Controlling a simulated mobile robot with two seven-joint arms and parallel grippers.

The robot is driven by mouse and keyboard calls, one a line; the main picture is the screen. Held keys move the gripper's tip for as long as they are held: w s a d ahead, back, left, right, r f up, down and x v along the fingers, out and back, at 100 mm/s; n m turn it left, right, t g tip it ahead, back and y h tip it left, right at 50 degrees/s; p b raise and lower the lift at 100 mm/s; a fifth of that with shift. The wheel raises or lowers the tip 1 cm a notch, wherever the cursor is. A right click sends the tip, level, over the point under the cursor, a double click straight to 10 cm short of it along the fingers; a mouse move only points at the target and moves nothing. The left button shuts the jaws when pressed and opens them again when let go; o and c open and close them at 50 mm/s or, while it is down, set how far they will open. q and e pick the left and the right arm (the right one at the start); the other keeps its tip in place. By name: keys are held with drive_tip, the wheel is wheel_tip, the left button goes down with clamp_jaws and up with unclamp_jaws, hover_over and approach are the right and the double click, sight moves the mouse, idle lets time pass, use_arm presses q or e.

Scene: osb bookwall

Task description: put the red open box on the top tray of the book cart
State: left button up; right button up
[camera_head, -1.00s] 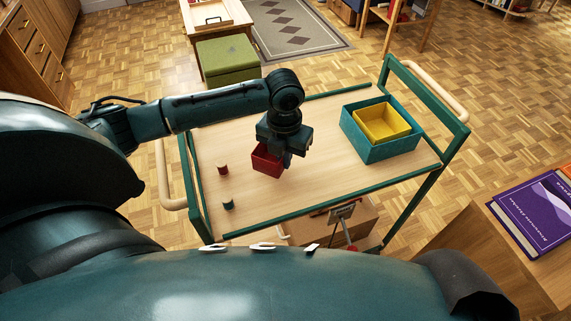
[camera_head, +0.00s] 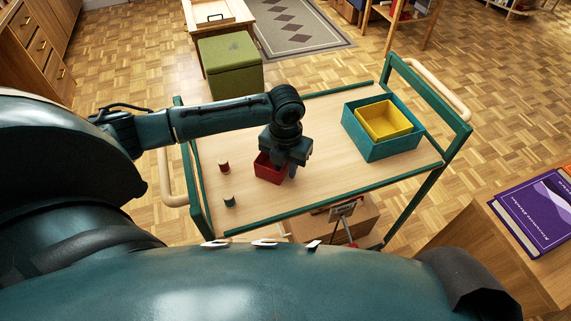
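The red open box (camera_head: 268,172) is over the middle of the cart's top tray (camera_head: 330,175), at or very near its surface; I cannot tell whether it touches. My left gripper (camera_head: 287,165) comes down from above at the box's right side, with its fingers at the box's wall. It looks shut on that wall, and part of the box is hidden behind the gripper. The book cart has a green frame (camera_head: 428,100) and a pale wooden top tray. My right gripper is not in view.
On the tray, a teal box (camera_head: 372,150) with a yellow box (camera_head: 384,120) inside stands at the right. A red spool (camera_head: 224,167) and a dark green spool (camera_head: 229,201) stand at the left. Bare tray lies between them. A green stool (camera_head: 230,66) stands behind the cart.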

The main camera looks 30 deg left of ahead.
use_arm(q)
wheel_tip(320, 180, up, 12)
drive_tip(key=d+f+n, duration=0.1)
drive_tip(key=d+f, duration=0.1)
drive_tip(key=d+f+n+t+h, duration=0.1)
drive_tip(key=d+f+n, duration=0.1)
drive_tip(key=s+d+f+n+h, duration=0.1)
drive_tip(key=d+f, duration=0.1)
drive_tip(key=d, duration=0.1)
drive_tip(key=shift+n, duration=0.3)
drive_tip(key=s+d+f+n+t+h, duration=0.4)
drive_tip(key=s+d+f+n+t, duration=0.25)
drive_tip(key=n, duration=1.05)
drive_tip(key=s+a+f+n+t+y, duration=0.2)
drive_tip(key=s+n, duration=0.3)
drive_tip(key=n, duration=0.5)
drive_tip(key=shift+s+a+f+t, duration=0.25)
drive_tip(key=shift+s+a+t, duration=0.1)
drive_tip(key=shift+a+t, duration=0.45)
